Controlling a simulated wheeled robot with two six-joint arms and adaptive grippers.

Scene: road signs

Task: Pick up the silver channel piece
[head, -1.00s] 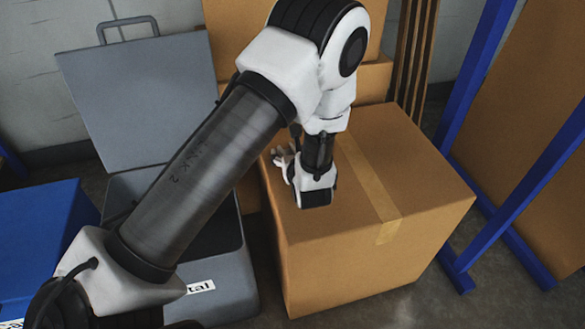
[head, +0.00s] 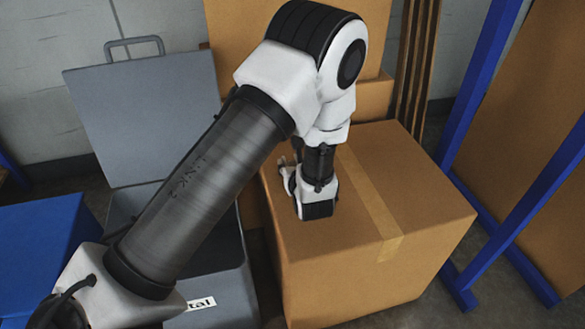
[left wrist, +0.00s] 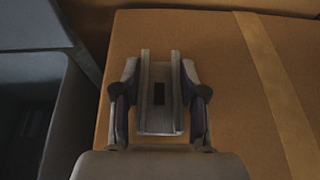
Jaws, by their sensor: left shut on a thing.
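In the left wrist view, the silver channel piece (left wrist: 145,112) sits between the two fingers of my left gripper (left wrist: 160,100). It is a short U-shaped metal piece with two upright-looking side walls and a dark slot in its middle. The fingers are shut on its sides. Below it lies the top of the cardboard box (left wrist: 215,60); I cannot tell whether the piece still touches it. In the head view, my left gripper (head: 284,168) is mostly hidden behind my own wrist, over the left part of the cardboard box (head: 420,190), and the channel piece is hidden. My right gripper is not in view.
A grey case (head: 145,105) with its lid raised stands left of the box, with a partly visible label (head: 200,303). A blue box (head: 40,240) is at far left. Blue metal frames (head: 480,90) stand at right. More cardboard boxes (head: 375,90) are behind. The box top's right side is clear.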

